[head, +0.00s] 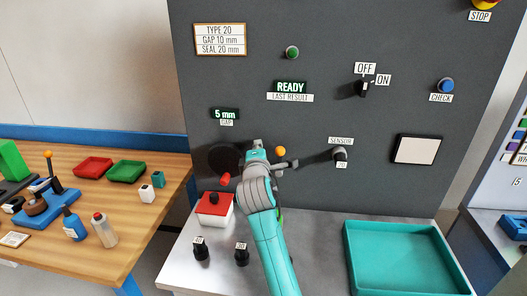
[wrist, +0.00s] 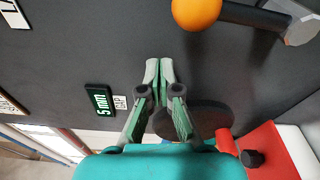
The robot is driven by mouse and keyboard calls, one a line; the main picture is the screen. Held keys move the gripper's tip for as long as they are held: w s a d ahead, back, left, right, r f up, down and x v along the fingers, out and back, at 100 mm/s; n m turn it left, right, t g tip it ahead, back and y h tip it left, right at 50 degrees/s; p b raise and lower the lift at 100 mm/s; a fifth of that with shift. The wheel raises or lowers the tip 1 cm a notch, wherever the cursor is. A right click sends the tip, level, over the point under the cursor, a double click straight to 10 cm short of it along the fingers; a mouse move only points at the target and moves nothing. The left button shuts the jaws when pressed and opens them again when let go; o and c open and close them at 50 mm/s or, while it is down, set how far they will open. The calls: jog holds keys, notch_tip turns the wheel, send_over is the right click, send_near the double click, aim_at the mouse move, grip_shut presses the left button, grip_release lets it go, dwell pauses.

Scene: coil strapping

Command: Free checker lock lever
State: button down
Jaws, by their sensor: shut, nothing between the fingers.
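A dark lever with an orange ball end (head: 280,151) stands out from the grey panel, left of the SENSOR label. In the wrist view the orange ball (wrist: 197,11) is at the top, and its dark rod runs right to a grey end piece. My gripper (head: 257,149) is in front of the panel, just left of the ball. In the wrist view its fingers (wrist: 160,70) are shut together and empty, below and left of the ball and apart from it. A dark round disc (wrist: 194,121) lies behind the fingers. My arm hides part of the panel's lower area.
A teal tray (head: 400,262) is empty at right. The panel carries a 5 mm GAP display (head: 225,114), a READY display (head: 290,87) and an OFF/ON switch (head: 364,88).

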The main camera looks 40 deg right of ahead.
jog(key=v, duration=1)
jog(key=shift+f, duration=0.3)
jog(key=shift+d, duration=0.1)
jog(key=s+a+f+t+y, duration=0.1)
jog(key=s+a+f+y, duration=0.1)
jog(key=s+a+f, duration=0.3)
jog(key=s+a+f+m+y, duration=0.1)
jog(key=s+a+f+y, duration=0.2)
jog(key=f, duration=0.7)
jog(key=s+a+f+m+t+y, duration=0.1)
jog(key=s+a+f+y, duration=0.2)
jog(key=s+a+f, duration=0.4)
jog(key=shift+s+a+f+t, duration=0.25)
jog(key=shift+a+f+t, duration=0.1)
jog(key=shift+a, duration=0.1)
jog(key=s+a+m+y, duration=0.2)
jog(key=s+a+m, duration=0.1)
jog(key=s, duration=1)
jog(key=s+a+m+y, duration=0.2)
jog(key=s+a+m, duration=0.2)
jog(key=s, duration=0.9)
jog(key=shift+s+a+f+m, duration=0.2)
jog(key=shift+f+m, duration=0.2)
jog(key=shift+m, duration=0.6)
